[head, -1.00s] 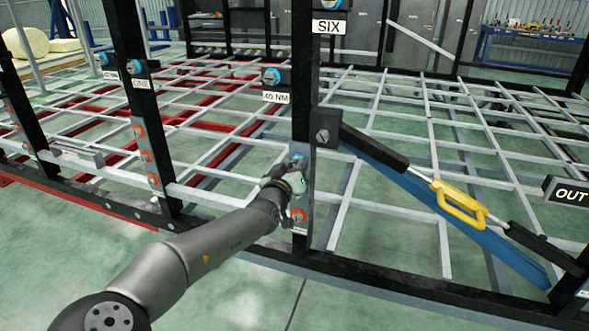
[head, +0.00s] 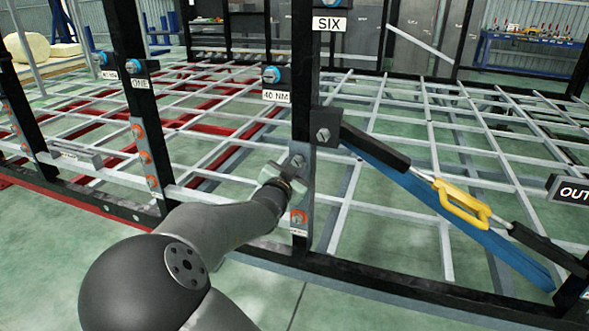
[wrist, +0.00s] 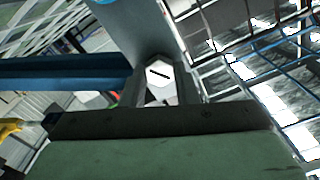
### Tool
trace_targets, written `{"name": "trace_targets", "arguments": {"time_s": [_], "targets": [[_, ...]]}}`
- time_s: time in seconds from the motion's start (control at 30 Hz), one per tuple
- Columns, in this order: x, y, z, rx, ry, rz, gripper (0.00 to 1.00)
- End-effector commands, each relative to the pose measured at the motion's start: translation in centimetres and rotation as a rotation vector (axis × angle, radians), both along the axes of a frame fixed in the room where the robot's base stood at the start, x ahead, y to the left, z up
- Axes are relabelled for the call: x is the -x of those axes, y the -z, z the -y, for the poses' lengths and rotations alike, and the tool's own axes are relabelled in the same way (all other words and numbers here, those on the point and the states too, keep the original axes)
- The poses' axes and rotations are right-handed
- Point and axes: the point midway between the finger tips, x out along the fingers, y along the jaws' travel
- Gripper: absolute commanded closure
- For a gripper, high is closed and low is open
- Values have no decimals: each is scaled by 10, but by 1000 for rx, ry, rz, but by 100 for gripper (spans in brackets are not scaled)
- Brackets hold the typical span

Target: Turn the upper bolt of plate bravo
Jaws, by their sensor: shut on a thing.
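A grey plate (head: 306,186) is on the black post below the "40 NM" sign. Its small label (head: 299,232) is too small to read, so I cannot confirm the name bravo. The plate's upper bolt (head: 297,161) looks grey, and its lower bolt (head: 298,217) has an orange ring. My gripper (head: 284,176) is at the upper bolt, partly hiding that part of the plate. In the wrist view, a hex bolt head with a dark slanted line (wrist: 159,75) sits between the two fingers of my gripper (wrist: 163,92), which is shut on it.
A black bracket (head: 325,127) stands right of the plate, with a blue beam (head: 450,235) and a yellow-handled bar (head: 462,204) running down right from it. Another post with orange-ringed bolts (head: 145,157) stands left. Open green floor (head: 70,270) lies in front.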

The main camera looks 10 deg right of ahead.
Motion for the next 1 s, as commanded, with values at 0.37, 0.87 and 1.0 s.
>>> {"name": "trace_targets", "arguments": {"time_s": [0.37, 0.87, 1.0], "targets": [[1, 2, -1, -83, -1, 47, 96], [1, 1, 0, -86, 1, 50, 51], [0, 0, 0, -86, 0, 50, 51]]}}
